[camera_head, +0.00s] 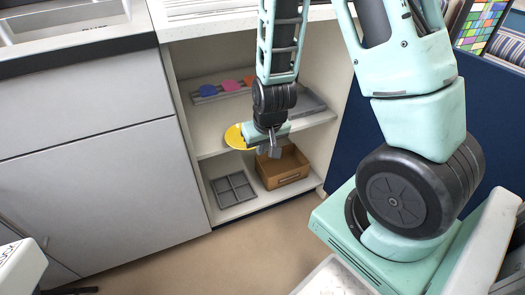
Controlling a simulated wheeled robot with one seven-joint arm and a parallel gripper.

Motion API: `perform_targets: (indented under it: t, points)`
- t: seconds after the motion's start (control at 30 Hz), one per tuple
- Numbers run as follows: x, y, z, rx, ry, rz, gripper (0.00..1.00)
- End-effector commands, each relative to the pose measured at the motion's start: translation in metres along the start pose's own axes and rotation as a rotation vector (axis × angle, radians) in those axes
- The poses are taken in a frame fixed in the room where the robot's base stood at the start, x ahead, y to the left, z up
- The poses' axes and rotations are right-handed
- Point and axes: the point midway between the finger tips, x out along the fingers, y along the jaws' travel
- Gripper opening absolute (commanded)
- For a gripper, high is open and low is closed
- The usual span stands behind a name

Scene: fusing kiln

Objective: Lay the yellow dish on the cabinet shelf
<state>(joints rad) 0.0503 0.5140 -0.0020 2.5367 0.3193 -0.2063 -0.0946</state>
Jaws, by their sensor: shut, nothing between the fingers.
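The yellow dish (235,138) is at the middle shelf (206,144) of the open cabinet, near its front edge. Its right part is hidden behind my gripper, and I cannot tell whether it rests fully on the shelf. My gripper (273,150) points down in front of the cabinet, just right of the dish in the picture. Its jaws are shut with nothing held. I cannot tell whether they touch the dish.
Blue (208,90), pink (231,85) and orange discs stand in a rack at the shelf's back. A grey tray (311,102) is at its right. Below are a grey divided tray (232,188) and a cardboard box (285,180). The floor (215,260) in front is clear.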

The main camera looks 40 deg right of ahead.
Motion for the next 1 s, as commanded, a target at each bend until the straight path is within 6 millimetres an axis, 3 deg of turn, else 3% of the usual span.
perform_targets:
  t: [0.03, 0.3, 0.4, 0.6, 1.0]
  points:
    - [0.018, 0.001, 0.003, 0.002, -0.008, 0.002, 0.00]
    - [0.070, 0.001, 0.002, 0.002, -0.005, 0.001, 0.00]
    - [0.069, 0.000, -0.019, 0.002, 0.002, 0.000, 0.00]
    - [0.073, 0.000, -0.035, 0.000, -0.001, 0.000, 0.00]
    - [0.073, 0.000, -0.038, 0.000, -0.003, 0.000, 0.00]
